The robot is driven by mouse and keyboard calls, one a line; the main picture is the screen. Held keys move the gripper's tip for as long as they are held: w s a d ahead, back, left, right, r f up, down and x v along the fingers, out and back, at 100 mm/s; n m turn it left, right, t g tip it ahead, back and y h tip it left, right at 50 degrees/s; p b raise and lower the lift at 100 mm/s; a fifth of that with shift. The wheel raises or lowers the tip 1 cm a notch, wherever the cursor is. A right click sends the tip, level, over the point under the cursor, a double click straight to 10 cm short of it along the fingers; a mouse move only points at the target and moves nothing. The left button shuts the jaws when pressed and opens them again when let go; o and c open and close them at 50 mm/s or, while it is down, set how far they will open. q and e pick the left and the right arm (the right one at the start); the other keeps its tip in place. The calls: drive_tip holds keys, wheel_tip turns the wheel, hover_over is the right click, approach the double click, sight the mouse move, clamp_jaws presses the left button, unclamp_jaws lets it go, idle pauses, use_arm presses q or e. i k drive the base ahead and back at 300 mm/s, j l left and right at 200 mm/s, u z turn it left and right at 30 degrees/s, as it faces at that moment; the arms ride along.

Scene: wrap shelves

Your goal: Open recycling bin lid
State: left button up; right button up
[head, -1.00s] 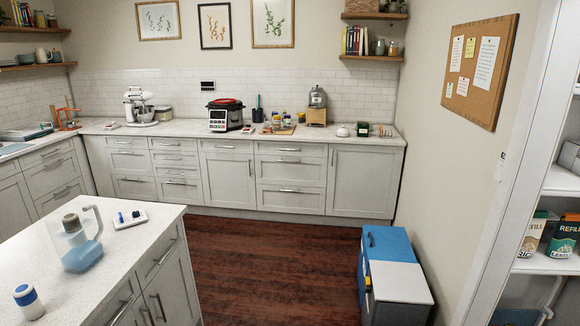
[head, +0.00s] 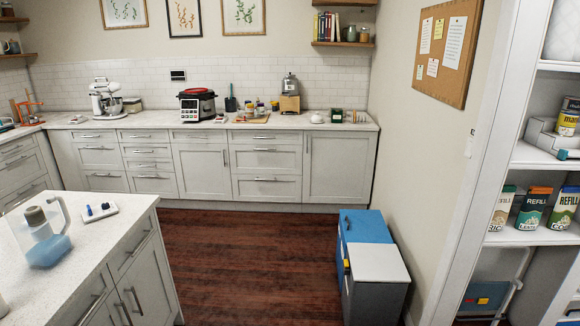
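A floor bin unit stands against the right wall in the head view. Its far part has a blue lid (head: 366,226), and its near part has a light grey lid (head: 378,263). Both lids look shut. The front side is blue with a small yellow mark and a dark detail; I cannot tell which lid is the recycling one from any label. Neither of my grippers shows in the head view.
A white island counter (head: 100,240) with a pitcher (head: 44,238) stands at the left. Open shelves (head: 540,155) with refill cartons stand at the right. The dark red wooden floor (head: 245,265) between island and bin is clear. Cabinets (head: 205,170) line the back wall.

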sight(359, 226)
drive_tip(key=i, duration=0.7)
drive_tip(key=i+u, duration=0.1)
drive_tip(key=i, duration=0.65)
drive_tip(key=i+u, duration=0.1)
drive_tip(key=i, duration=1.3)
drive_tip(key=i+l+u, duration=0.1)
drive_tip(key=i, duration=0.65)
drive_tip(key=i+l, duration=0.15)
drive_tip(key=i, duration=0.55)
drive_tip(key=i+j+u, duration=0.1)
drive_tip(key=i, duration=0.45)
drive_tip(key=i+j+u, duration=0.1)
drive_tip(key=i+j, duration=0.2)
drive_tip(key=i, duration=0.25)
drive_tip(key=i+j+u, duration=0.1)
drive_tip(key=i, duration=0.45)
drive_tip(key=z, duration=2)
